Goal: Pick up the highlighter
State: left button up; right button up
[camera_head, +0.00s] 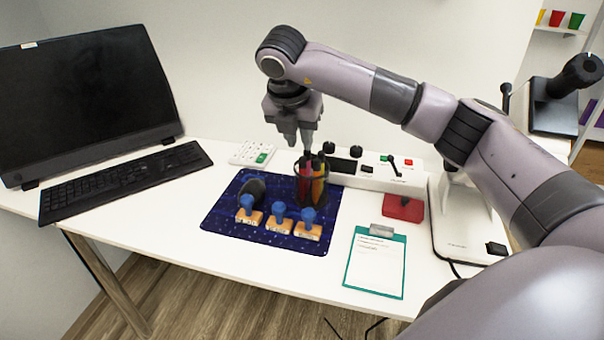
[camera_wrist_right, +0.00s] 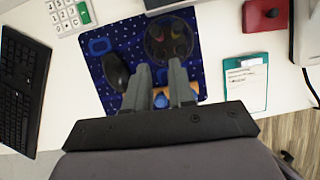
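A dark round pen holder (camera_head: 308,195) stands on the blue mat and holds several pens. Among them are a red one (camera_head: 304,176) and an orange one (camera_head: 319,184); I cannot tell for sure which is the highlighter. The holder also shows in the right wrist view (camera_wrist_right: 152,50), seen from above, with the pen ends dark and unclear. My right gripper (camera_head: 298,143) points down above the pens. In the right wrist view its two fingers (camera_wrist_right: 159,67) are apart with nothing seen between them. My left gripper is not in view.
The blue mat (camera_head: 222,217) also bears a dark mouse (camera_wrist_right: 116,72) and several blue-topped stamps (camera_head: 278,214). A white control box (camera_head: 375,173) stands close behind the holder. Nearby are a calculator (camera_head: 253,152), a red block (camera_head: 403,208), a clipboard (camera_head: 375,265) and a keyboard (camera_head: 125,180).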

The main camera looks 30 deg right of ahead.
aim_at(302, 157)
jog(key=x, duration=0.5)
jog(key=shift+f, duration=0.4)
jog(key=shift+w, duration=0.1)
grip_shut()
